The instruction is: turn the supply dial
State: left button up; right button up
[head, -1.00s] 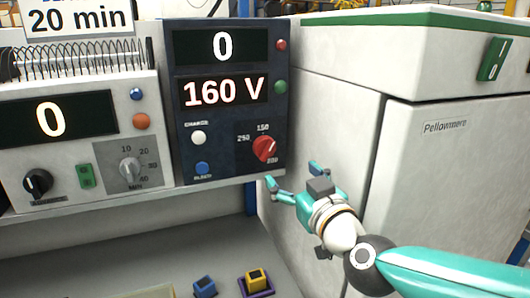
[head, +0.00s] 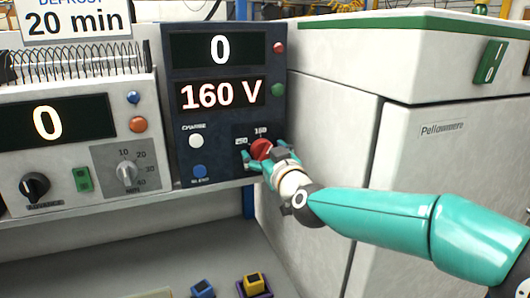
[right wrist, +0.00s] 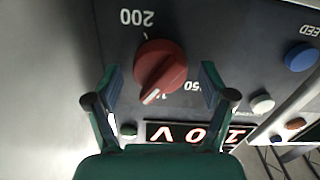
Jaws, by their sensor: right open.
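The red supply dial (head: 262,149) is on the lower right of the dark blue supply panel (head: 222,120), whose displays read 0 and 160 V. My right gripper (head: 263,160) is at the dial in the head view and partly covers it and its scale. In the right wrist view the dial (right wrist: 160,68) lies ahead, between the two open teal fingers (right wrist: 160,90), with a gap on each side. The dial's pale pointer line points down and left in that view. My left gripper is not in view.
A white instrument (head: 80,135) with a display reading 0, a black knob and a timer knob stands left of the panel. A white cabinet (head: 440,170) stands on the right. A blue block (head: 203,288) and a yellow block (head: 255,284) lie below the shelf.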

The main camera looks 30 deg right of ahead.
jog(key=c, duration=1.2)
jog(key=shift+o, duration=0.2)
jog(key=shift+f+m+b, duration=0.1)
jog(key=shift+m+b, duration=0.75)
jog(key=shift+m, duration=0.35)
jog(key=shift+m+b, duration=0.75)
jog(key=shift+m, duration=0.95)
jog(key=o, duration=1.2)
jog(key=shift+c, duration=0.2)
